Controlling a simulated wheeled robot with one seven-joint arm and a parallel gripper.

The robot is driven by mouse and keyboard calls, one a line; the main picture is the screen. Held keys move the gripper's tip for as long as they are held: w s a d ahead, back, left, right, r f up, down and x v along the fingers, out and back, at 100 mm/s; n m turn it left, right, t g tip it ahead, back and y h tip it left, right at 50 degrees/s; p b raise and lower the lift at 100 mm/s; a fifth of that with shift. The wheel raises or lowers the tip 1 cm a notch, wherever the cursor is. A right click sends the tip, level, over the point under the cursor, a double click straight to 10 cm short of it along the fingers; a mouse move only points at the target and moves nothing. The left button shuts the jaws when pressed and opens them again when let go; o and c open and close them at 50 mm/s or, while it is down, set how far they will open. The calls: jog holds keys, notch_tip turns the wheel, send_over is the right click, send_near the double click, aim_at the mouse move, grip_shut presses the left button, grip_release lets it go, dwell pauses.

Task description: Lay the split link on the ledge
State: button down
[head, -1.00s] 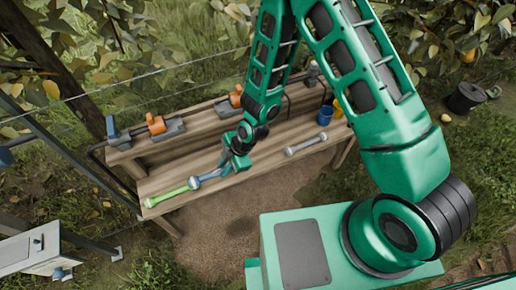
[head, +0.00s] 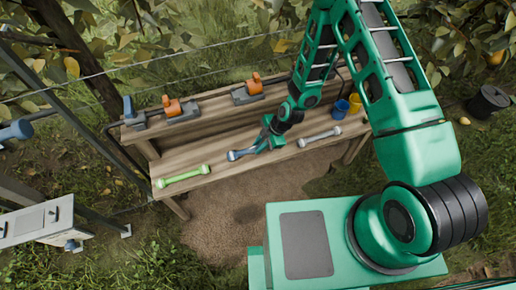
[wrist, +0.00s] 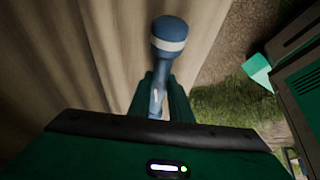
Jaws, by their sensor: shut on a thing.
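A blue link (head: 236,155) with rounded ends and a pale band is in my gripper (head: 264,144). The gripper is shut on it, over the front board of the wooden bench (head: 214,165). In the wrist view the blue link (wrist: 170,38) sticks out beyond the fingers (wrist: 161,91), with a pale streak near them. A green link (head: 184,177) lies on the board to the left, and a grey link (head: 319,137) to the right. I cannot tell which link is split, or whether the blue one touches the wood. A raised wooden ledge (head: 210,117) runs along the back.
Orange-handled clamps (head: 172,107) and (head: 247,90) sit on the raised ledge. A blue cup (head: 341,108) and a yellow cup (head: 355,103) stand at the bench's right end. Wires cross behind.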

notch_tip(320, 180, down, 2)
jog(key=shift+f, duration=0.1)
jog(key=c, duration=1.9)
grip_release()
jog(key=v, duration=1.2)
